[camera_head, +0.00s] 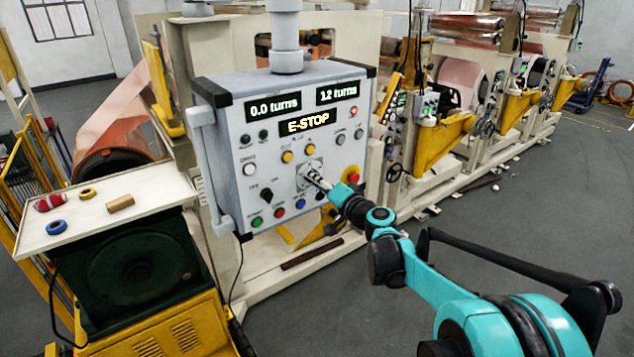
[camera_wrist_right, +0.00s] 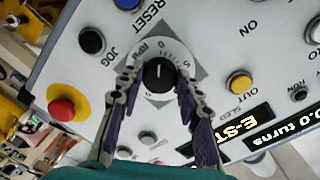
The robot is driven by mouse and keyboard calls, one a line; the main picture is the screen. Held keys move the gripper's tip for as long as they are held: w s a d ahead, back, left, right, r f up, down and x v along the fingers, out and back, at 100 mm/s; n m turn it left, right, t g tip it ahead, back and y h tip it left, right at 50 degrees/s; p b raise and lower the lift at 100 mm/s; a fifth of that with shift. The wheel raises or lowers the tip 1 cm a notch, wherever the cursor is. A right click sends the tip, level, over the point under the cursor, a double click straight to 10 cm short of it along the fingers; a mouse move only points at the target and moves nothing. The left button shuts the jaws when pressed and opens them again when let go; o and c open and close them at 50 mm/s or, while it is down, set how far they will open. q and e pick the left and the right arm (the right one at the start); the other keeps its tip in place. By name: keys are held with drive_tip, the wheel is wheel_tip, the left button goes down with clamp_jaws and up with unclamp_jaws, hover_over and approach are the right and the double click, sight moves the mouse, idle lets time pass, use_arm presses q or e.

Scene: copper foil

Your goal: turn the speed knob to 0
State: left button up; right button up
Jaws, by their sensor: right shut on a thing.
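The grey control panel (camera_head: 222,160) faces me in the head view. Its speed knob (camera_wrist_right: 158,74) is black, on a round dial plate (camera_head: 304,169). The wrist view shows the knob's white pointer line aimed up the picture, close to the dial's 0 mark (camera_wrist_right: 161,44). My right gripper (camera_head: 316,178) reaches the dial from the lower right and hides most of the knob in the head view. In the wrist view its two fingers (camera_wrist_right: 156,82) lie on either side of the knob, shut on it. My left gripper is not in view.
A red mushroom button (camera_wrist_right: 62,110) sits near the knob. Other buttons and a black selector (camera_head: 266,196) surround it. The displays read 0.0 turns, 1.2 turns and E-STOP (camera_head: 304,124). A side table (camera_head: 150,185) with tape rolls stands left. Open floor lies right.

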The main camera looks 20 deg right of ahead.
drive_tip(key=o, duration=1.2)
drive_tip(key=shift+c, duration=0.2)
drive_tip(key=v, duration=1.2)
